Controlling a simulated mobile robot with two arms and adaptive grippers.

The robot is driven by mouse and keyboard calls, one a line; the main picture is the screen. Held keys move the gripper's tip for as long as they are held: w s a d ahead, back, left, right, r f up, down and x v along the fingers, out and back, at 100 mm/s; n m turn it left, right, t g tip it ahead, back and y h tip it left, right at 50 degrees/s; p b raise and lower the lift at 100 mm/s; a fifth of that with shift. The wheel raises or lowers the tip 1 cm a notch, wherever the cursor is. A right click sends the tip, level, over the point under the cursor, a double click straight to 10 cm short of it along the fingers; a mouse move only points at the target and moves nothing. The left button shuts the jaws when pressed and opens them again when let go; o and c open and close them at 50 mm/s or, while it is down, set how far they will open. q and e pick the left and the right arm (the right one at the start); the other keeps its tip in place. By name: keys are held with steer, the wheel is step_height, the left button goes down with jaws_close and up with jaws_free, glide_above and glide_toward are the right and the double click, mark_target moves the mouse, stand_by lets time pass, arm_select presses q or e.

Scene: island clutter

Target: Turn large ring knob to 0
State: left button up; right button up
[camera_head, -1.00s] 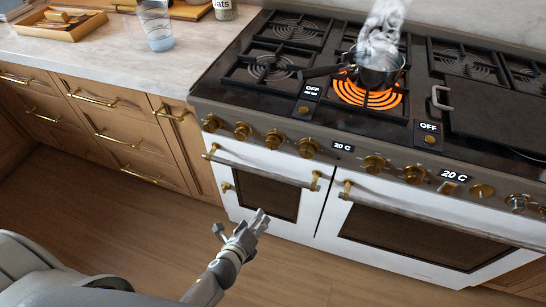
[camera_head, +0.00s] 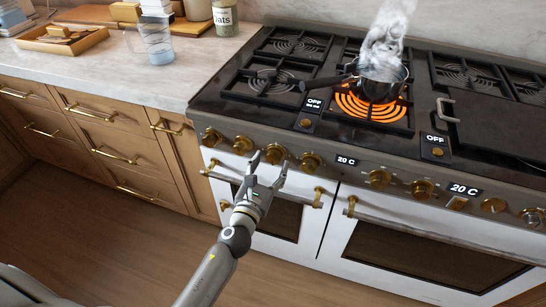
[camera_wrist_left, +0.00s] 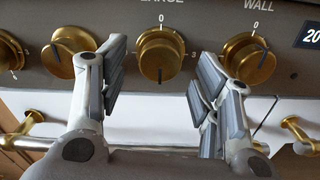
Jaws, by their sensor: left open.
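The large ring knob (camera_wrist_left: 160,55) is a round brass knob under a cut-off "LARGE" label in the left wrist view. Its dark pointer mark faces down, away from the 0 above it. In the head view it appears to be the third brass knob from the left (camera_head: 275,153). My left gripper (camera_head: 268,165) is open and empty, just in front of the knob row. In the left wrist view its fingers (camera_wrist_left: 158,75) stand to either side of the knob's lower part, with gaps visible. My right gripper is in neither view.
A brass knob (camera_wrist_left: 75,45) to the left and the "WALL" knob (camera_wrist_left: 248,58) to the right are close to my fingers. Oven handles (camera_head: 265,185) run below. A steaming pot (camera_head: 380,75) stands on a glowing orange burner (camera_head: 352,104).

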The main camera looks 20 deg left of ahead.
mark_target(272, 160)
arm_select(q)
steer(key=shift+w, duration=1.6)
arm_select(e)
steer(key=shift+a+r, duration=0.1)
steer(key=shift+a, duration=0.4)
arm_select(q)
steer(key=c, duration=1)
steer(key=shift+c, duration=0.2)
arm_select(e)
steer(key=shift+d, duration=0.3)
